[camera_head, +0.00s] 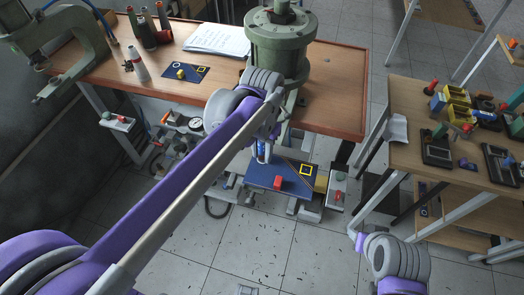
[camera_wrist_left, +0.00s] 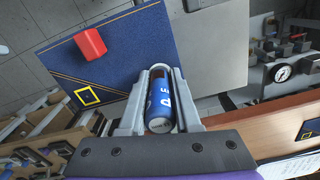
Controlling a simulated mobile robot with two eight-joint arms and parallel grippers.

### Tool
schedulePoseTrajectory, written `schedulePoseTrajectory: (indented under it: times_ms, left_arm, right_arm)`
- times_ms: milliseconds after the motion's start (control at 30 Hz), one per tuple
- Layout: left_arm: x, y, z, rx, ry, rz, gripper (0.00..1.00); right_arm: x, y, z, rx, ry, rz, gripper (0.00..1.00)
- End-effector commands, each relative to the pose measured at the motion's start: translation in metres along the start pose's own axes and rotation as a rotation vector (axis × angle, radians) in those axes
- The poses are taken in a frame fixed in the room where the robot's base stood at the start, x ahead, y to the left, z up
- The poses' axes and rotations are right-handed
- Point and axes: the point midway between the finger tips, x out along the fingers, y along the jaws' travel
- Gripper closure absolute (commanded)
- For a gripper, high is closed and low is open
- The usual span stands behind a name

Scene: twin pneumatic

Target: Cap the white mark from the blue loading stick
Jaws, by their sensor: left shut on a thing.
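My left gripper (camera_wrist_left: 158,92) is shut on a blue cylinder with white lettering, the blue loading stick (camera_wrist_left: 161,101). In the head view the stick (camera_head: 263,152) shows below my left arm, over the blue board (camera_head: 262,173). The board (camera_wrist_left: 123,38) carries a red block (camera_wrist_left: 90,43) and a yellow square outline (camera_wrist_left: 88,96). A pale arc, likely part of the white mark (camera_wrist_left: 152,40), shows just beyond the fingertips; the rest is hidden. I cannot tell whether the stick touches the board.
The wooden bench (camera_head: 325,105) bears a green press (camera_head: 281,40), bottles and a second blue mat (camera_head: 198,78) with a white ring and yellow piece. A pressure gauge (camera_wrist_left: 282,72) is near the board. A side table (camera_head: 400,165) with fixtures stands at right.

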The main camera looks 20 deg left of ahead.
Motion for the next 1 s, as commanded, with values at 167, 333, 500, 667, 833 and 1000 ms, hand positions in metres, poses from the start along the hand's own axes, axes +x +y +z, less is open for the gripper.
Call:
schedulePoseTrajectory:
  times_ms: [167,333,500,667,833,1000]
  left_arm:
    - [0.0,0.0,0.0,0.0,-0.001,0.001,1.0]
    - [-0.01,0.0,0.0,0.0,0.001,0.0,1.0]
    - [-0.025,0.0,-0.001,0.0,0.002,0.0,1.0]
    - [-0.038,0.0,-0.001,0.0,0.001,0.0,1.0]
    - [-0.051,0.0,-0.001,0.0,0.002,0.0,1.0]
    - [-0.061,0.0,-0.001,0.0,0.002,0.0,1.0]
  right_arm:
    - [0.0,0.0,0.0,0.0,0.0,0.0,0.5]
    - [-0.006,0.0,-0.007,0.0,0.006,0.0,0.5]
    - [-0.014,0.0,-0.016,0.0,0.015,0.0,0.5]
    - [-0.02,0.0,-0.025,0.0,0.024,0.0,0.5]
    - [-0.026,0.0,-0.034,0.0,0.033,0.0,0.5]
    - [-0.03,0.0,-0.04,0.0,0.04,0.0,0.5]
